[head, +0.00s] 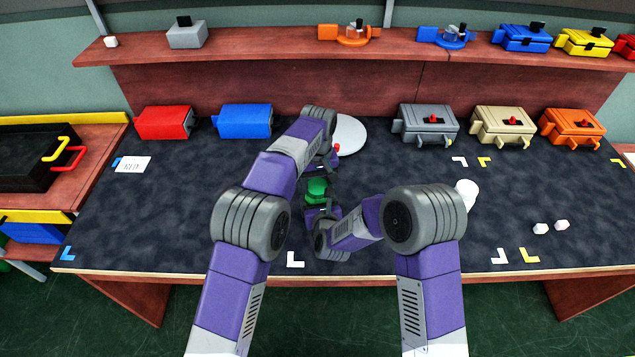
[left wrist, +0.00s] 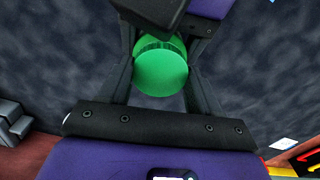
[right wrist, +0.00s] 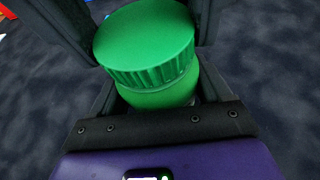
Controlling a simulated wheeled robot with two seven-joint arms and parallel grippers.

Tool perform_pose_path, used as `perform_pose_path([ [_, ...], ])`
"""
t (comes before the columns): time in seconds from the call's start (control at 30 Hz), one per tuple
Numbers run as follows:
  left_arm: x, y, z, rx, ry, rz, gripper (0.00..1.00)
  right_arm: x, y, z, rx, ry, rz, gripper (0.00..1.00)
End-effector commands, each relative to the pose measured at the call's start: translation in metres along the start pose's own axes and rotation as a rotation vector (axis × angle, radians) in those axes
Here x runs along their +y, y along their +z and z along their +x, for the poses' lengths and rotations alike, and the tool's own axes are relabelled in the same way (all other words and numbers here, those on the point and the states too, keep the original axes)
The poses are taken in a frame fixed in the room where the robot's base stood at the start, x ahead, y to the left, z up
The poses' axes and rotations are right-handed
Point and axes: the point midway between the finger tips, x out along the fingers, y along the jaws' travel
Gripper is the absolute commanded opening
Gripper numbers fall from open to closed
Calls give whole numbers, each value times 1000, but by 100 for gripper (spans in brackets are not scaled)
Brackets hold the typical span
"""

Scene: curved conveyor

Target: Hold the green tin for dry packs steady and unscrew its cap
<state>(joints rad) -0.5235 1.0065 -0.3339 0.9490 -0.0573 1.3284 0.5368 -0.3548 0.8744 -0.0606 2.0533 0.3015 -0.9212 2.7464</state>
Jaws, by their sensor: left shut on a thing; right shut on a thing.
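The green tin (head: 316,196) stands between my two grippers near the middle of the table. Its round green cap has a ridged side and sits on the tin's mouth in the right wrist view (right wrist: 146,42). My left gripper (head: 326,172) comes in from behind and above. In the left wrist view its fingers close on both sides of the cap (left wrist: 160,72). My right gripper (head: 318,205) comes from the front, shut on the tin's body (right wrist: 160,95) just below the cap. The tin's base is hidden. I cannot tell whether the cap has turned.
A white round plate (head: 350,135) lies behind the left gripper. A white cylinder (head: 467,190) stands to the right, with small white pieces (head: 541,228) beyond. Red (head: 164,122) and blue (head: 245,120) boxes are at back left; several toolboxes (head: 428,122) line the back right.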

Motion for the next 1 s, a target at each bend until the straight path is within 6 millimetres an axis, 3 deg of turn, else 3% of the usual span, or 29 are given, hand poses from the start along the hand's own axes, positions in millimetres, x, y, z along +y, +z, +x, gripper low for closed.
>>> perform_pose_path([
  [0.2, 0, 0, 0, -1, -2, -410, 27, 0, 0, 0, 0, 0, 0, 0],
  [0.37, 0, 0, 0, -2, -1, -589, 27, 0, 0, 0, 0, 0, 0, 0],
  [1.0, 0, 0, -1, -2, -1, -586, 27, 0, 0, 0, 0, 1, 0, 0],
])
